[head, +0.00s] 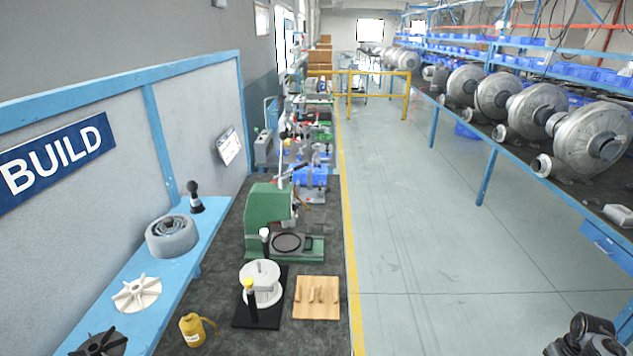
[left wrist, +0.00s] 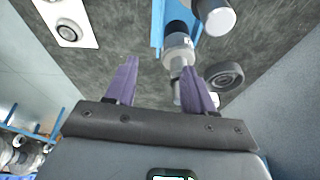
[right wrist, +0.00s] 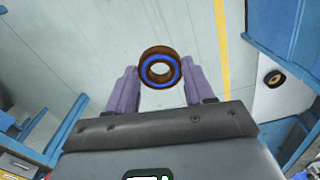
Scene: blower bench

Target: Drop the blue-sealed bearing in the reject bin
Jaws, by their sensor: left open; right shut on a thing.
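The blue-sealed bearing (right wrist: 148,54), a brown ring with a blue seal, is between the fingertips of my right gripper (right wrist: 160,74) in the right wrist view. My right gripper is shut on it and holds it over pale floor with a yellow line. My left gripper (left wrist: 164,70) is open and empty in the left wrist view, above a dark bench top. A blue container (right wrist: 290,28) shows at the upper right of the right wrist view; I cannot tell whether it is the reject bin.
A dark ring (left wrist: 226,75) and a pale cylinder (left wrist: 215,16) are close to my left fingers.

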